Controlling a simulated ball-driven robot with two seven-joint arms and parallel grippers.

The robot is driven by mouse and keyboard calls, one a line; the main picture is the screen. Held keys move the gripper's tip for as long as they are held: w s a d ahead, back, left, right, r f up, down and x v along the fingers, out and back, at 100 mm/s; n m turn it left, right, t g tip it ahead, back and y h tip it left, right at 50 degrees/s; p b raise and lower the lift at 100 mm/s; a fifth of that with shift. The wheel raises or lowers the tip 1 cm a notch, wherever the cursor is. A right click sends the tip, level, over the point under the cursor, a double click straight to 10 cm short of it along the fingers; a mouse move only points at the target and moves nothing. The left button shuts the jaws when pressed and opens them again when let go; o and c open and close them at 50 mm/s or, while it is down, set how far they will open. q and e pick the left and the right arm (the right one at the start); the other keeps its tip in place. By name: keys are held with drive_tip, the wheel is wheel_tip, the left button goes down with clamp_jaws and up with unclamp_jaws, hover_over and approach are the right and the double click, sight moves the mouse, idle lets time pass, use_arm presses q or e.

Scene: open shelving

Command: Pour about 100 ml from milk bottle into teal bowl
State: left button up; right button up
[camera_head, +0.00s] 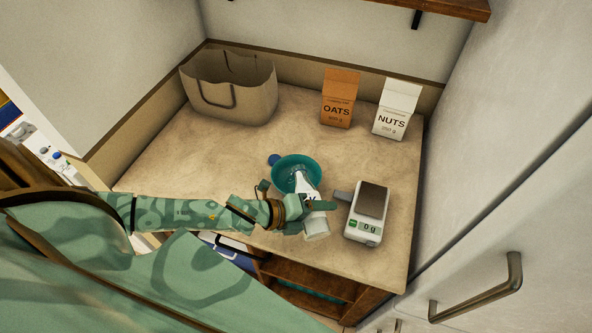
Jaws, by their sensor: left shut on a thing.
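The teal bowl (285,166) stands on the counter near its middle. My left gripper (318,205) is shut on the white milk bottle (315,224). The bottle is tilted, with its neck end up and over the bowl's near side and its base toward the counter's front edge. Whether any milk flows or lies in the bowl cannot be seen, as the bottle covers part of the bowl. My right gripper is not in view.
A scale (363,227) reading 0 g stands just right of the bottle. A small blue cap (273,159) lies by the bowl. A handled door is at right.

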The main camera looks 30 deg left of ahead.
use_arm(q)
drive_tip(key=shift+r+n+h+p, duration=0.3)
drive_tip(key=shift+r+p, duration=0.45)
drive_tip(key=shift+p, duration=0.1)
drive_tip(key=shift+s+d+g, duration=0.1)
drive_tip(key=shift+d+g, duration=0.15)
drive_tip(key=shift+g, duration=0.05)
drive_tip(key=shift+a+r+n+g+h+p, duration=0.1)
drive_tip(key=shift+r+n+g+h+p, duration=0.25)
drive_tip(key=shift+n+p, duration=0.3)
idle(1.7)
